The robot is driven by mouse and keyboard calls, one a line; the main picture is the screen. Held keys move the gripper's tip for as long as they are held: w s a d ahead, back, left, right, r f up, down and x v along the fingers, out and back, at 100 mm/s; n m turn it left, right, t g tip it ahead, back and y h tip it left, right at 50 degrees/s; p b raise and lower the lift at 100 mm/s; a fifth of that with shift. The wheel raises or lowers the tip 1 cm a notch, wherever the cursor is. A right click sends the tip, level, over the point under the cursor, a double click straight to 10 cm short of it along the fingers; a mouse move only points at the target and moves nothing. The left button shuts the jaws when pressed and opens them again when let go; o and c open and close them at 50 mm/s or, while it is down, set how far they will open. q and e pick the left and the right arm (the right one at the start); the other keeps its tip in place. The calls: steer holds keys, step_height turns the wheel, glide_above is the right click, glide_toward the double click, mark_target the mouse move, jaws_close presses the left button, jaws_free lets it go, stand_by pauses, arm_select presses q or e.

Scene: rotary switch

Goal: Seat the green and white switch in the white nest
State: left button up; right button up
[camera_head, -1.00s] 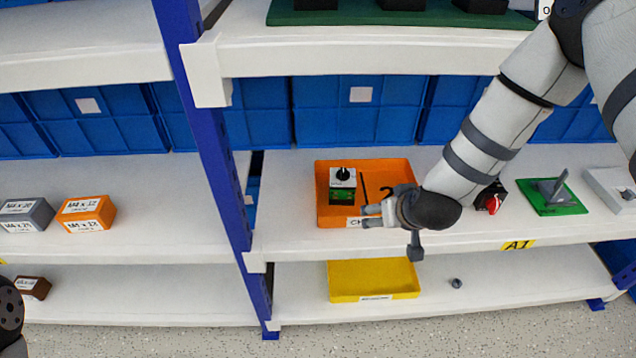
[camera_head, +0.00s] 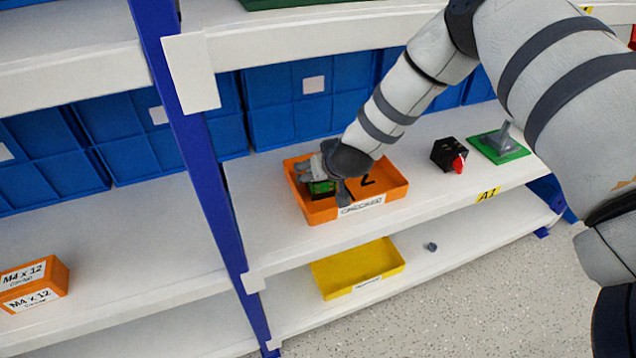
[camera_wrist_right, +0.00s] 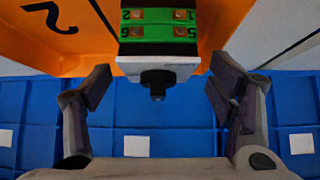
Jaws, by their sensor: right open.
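The green and white switch (camera_head: 321,188) stands in the orange tray, mostly hidden by my right gripper (camera_head: 318,174) in the head view. The right wrist view shows the switch (camera_wrist_right: 158,48) with its green terminal side, white body and black knob. My right gripper (camera_wrist_right: 158,88) is open, with one finger on each side of the switch and a gap on both sides. In that view the switch lies just beyond the fingertips, roughly centred. The white nest cannot be made out in the views of now. My left gripper is not in view.
The orange tray (camera_head: 388,194) stands on the middle shelf (camera_head: 265,240). To its right are a black switch with a red knob (camera_head: 450,154) and a green plate with a grey lever (camera_head: 517,152). Blue bins (camera_head: 270,85) line the back. A yellow tray (camera_head: 345,271) sits below.

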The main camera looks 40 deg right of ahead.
steer(key=b+x, duration=0.1)
steer(key=x, duration=0.3)
steer(key=shift+w+d+f, duration=0.15)
steer(key=shift+d+f, duration=0.05)
steer(key=shift+f, duration=0.15)
steer(key=shift+w+f, duration=0.15)
steer(key=shift+w, duration=0.2)
steer(key=c, duration=1.4)
steer(key=shift+r, duration=0.2)
